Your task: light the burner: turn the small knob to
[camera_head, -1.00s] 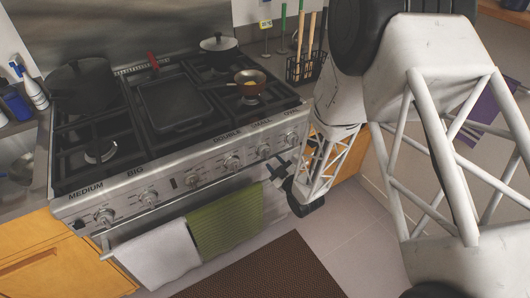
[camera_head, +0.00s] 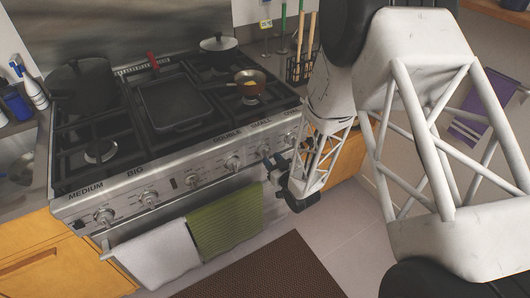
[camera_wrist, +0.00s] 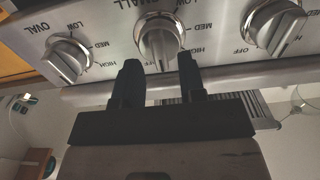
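The small knob (camera_wrist: 158,38) is a silver dial below the SMALL label, in the middle of the wrist view. LOW, MED and HIGH marks show beside it. In the head view the same knob (camera_head: 264,151) is on the right part of the stove's front panel. My gripper (camera_wrist: 160,62) is open, with its two dark fingertips apart at the near edge of the small knob, one towards each side. Whether they touch it I cannot tell. In the head view my gripper (camera_head: 275,166) is close against the panel there, partly hidden by its own wrist.
Neighbouring knobs, the OVAL one (camera_wrist: 67,60) and another (camera_wrist: 273,27), flank it. A small pan (camera_head: 247,77), a griddle pan (camera_head: 176,103) and a large pot (camera_head: 80,85) stand on the stove. A green towel (camera_head: 225,222) and a white towel (camera_head: 155,260) hang from the oven rail.

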